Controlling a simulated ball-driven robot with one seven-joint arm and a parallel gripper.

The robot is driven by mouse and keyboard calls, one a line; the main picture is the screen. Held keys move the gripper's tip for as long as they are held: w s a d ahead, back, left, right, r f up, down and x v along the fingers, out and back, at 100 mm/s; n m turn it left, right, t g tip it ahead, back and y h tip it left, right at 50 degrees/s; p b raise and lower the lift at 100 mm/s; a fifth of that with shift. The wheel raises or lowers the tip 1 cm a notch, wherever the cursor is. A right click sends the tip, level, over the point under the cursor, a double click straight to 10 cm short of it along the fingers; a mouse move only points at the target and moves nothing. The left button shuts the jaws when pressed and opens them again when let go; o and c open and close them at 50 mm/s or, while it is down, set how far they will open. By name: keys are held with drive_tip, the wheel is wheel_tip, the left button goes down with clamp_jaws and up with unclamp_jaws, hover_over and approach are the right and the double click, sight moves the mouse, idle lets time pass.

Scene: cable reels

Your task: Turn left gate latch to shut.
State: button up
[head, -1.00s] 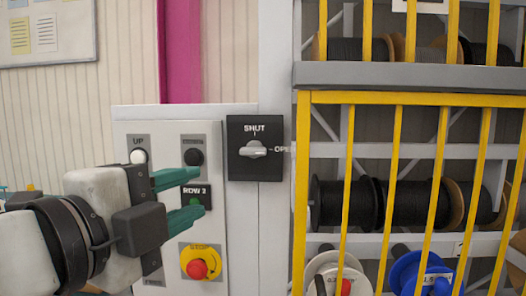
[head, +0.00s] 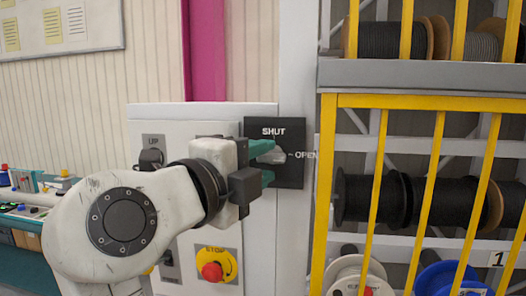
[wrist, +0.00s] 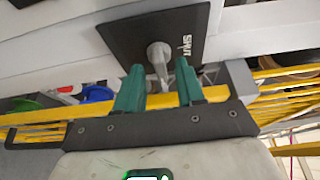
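The gate latch is a black square plate (head: 294,172) with a grey knob (head: 278,155), on a pale post left of the yellow gate. SHUT is printed at its top and OPEN at its right. The knob lies sideways, toward OPEN. My gripper (head: 265,163) is in front of the plate, its green fingers one above the other in the head view. In the wrist view the knob (wrist: 157,54) shows between the two open fingertips (wrist: 159,72), with a small gap on each side. Contact cannot be told. The gripper hides the plate's left part in the head view.
The control panel (head: 206,115) is left of the latch, with a red stop button (head: 212,271) on yellow below my gripper. The yellow barred gate (head: 430,101) and cable reels (head: 357,198) are to the right. A bench (head: 22,218) stands far left.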

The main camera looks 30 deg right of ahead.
drive_tip(key=shift+w+d, duration=0.3)
drive_tip(key=shift+d, duration=0.15)
clamp_jaws()
